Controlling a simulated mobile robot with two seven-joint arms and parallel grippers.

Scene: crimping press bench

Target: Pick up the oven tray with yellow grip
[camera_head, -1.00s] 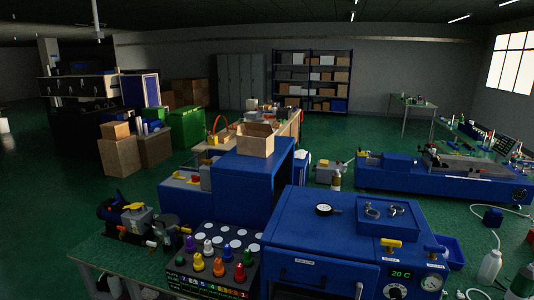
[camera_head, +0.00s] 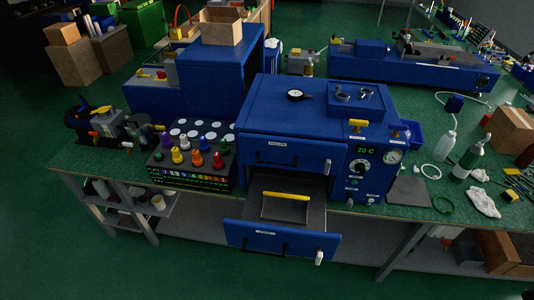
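The oven tray with the yellow grip (camera_head: 286,196) sits in the lower opening of the blue oven (camera_head: 290,124). Its grey tray surface shows around the yellow bar. The oven's lower door (camera_head: 282,240) is folded down in front of the tray, with a dark handle and a white-tipped knob. The upper door (camera_head: 282,154) is shut. Neither of my grippers is in view.
A rack of coloured knobs (camera_head: 190,157) stands on the green bench left of the oven. A grey pad (camera_head: 408,191), a bottle (camera_head: 468,160), a white cloth (camera_head: 483,203) and a cardboard box (camera_head: 510,130) lie to the right. Floor in front is clear.

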